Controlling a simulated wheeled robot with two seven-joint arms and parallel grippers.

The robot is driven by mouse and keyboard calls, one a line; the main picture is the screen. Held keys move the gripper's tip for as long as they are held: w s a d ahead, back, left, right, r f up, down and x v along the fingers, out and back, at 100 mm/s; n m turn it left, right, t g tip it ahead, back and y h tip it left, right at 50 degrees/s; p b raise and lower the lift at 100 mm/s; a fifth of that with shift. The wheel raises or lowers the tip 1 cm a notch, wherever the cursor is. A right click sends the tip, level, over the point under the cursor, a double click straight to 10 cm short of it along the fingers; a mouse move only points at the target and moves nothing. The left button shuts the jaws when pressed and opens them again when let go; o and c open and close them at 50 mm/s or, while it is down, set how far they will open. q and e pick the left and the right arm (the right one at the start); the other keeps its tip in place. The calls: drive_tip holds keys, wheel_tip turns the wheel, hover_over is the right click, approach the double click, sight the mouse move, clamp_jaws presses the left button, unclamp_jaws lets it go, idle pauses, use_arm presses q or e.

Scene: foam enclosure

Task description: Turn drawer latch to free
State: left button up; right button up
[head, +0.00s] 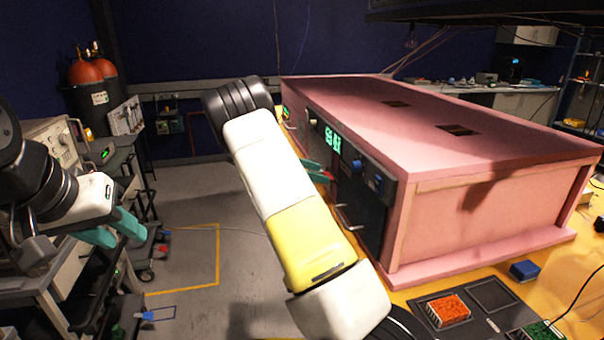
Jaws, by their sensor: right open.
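A pink foam enclosure (480,130) stands on the right, its dark front panel (360,205) facing left. A metal bar handle (346,217) shows low on that panel. A small red piece (329,176) shows at the panel beside my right gripper's teal fingertips; I cannot tell whether it is the drawer latch or whether they touch. My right gripper (318,171) is open at the panel, mostly hidden behind my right arm. My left gripper (114,231) is at the far left, away from the enclosure, its two teal fingers apart and empty.
A green display (333,138) and blue knobs are on the panel. A cluttered cart (60,270) stands near my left arm. An orange block (447,311) lies in a dark tray, and a blue box (524,270) sits near the enclosure.

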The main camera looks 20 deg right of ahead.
drive_tip(key=shift+d+f, duration=0.3)
drive_tip(key=shift+d, duration=0.25)
drive_tip(key=c, duration=1.4)
drive_tip(key=shift+s, duration=0.1)
drive_tip(key=shift+m, duration=0.3)
drive_tip(key=shift+s+f+m+t+h, duration=0.45)
drive_tip(key=shift+m+t, duration=0.65)
drive_tip(key=shift+m, duration=1.05)
drive_tip(key=shift+s+f+m+t+h, duration=0.1)
drive_tip(key=shift+m+t+h, duration=0.8)
drive_tip(key=shift+m, duration=1.2)
drive_tip(key=shift+s+f+m+t+h, duration=0.35)
drive_tip(key=shift+m+t, duration=0.95)
drive_tip(key=shift+m, duration=0.85)
drive_tip(key=shift+o, duration=0.2)
